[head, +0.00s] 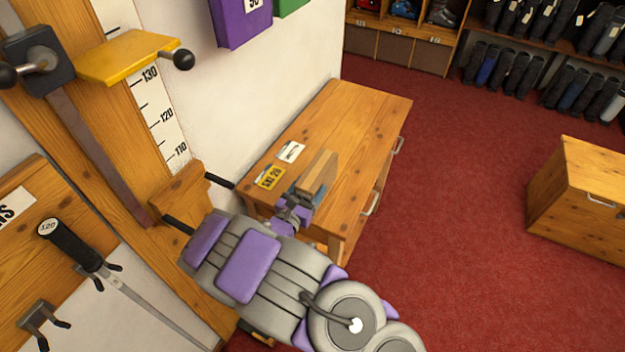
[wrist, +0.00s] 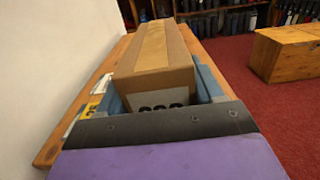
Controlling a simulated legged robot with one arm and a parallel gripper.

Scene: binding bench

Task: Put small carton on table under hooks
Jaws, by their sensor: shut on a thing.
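The small carton (head: 320,170) is a brown cardboard box with a tape strip. My gripper (head: 306,190) is shut on it, over the near end of the wooden table (head: 350,112). In the wrist view, the carton (wrist: 155,52) points away from me between the blue fingers, with a white printed label on its near face. I cannot tell whether the carton touches the tabletop. Dark hooks show at the left: a pair of pegs (head: 220,181) on the measuring post beside the table, and an empty double hook (head: 42,322) on the lower left board.
A yellow card (head: 270,177) and a white card (head: 291,151) lie on the table near the wall. The far tabletop is clear. A wooden chest (head: 575,190) stands on the red carpet at right. A pole (head: 150,310) hangs at lower left. Boots fill the back shelves.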

